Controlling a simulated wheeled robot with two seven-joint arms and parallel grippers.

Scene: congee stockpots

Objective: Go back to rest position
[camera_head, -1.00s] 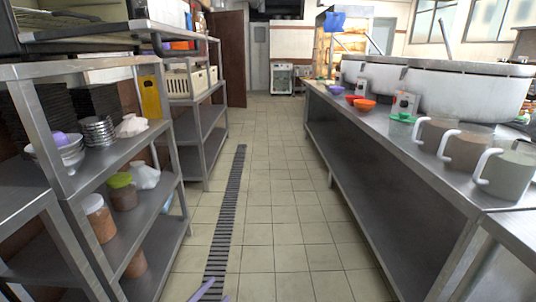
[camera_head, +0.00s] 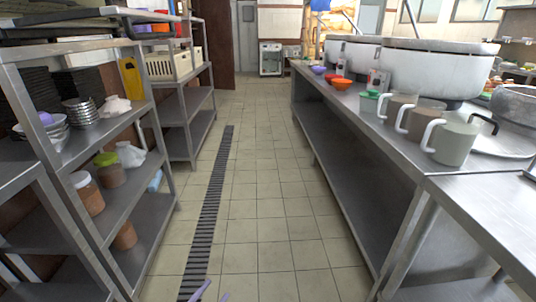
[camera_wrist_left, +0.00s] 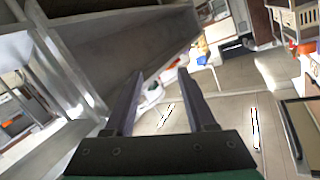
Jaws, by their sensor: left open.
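My left gripper (camera_head: 212,292) shows only as two purple-grey fingertips at the bottom edge of the head view, over the tiled floor. In the left wrist view its two long fingers (camera_wrist_left: 160,92) stand apart with nothing between them. It is open and empty, and touches nothing that I can see. My right gripper is in neither view.
A steel counter (camera_head: 400,150) with large stockpots (camera_head: 438,72) and several handled jugs (camera_head: 455,143) runs along the right. Steel shelves (camera_head: 125,185) with jars and bowls stand on the left. The tiled aisle with a floor drain (camera_head: 210,215) between them is clear.

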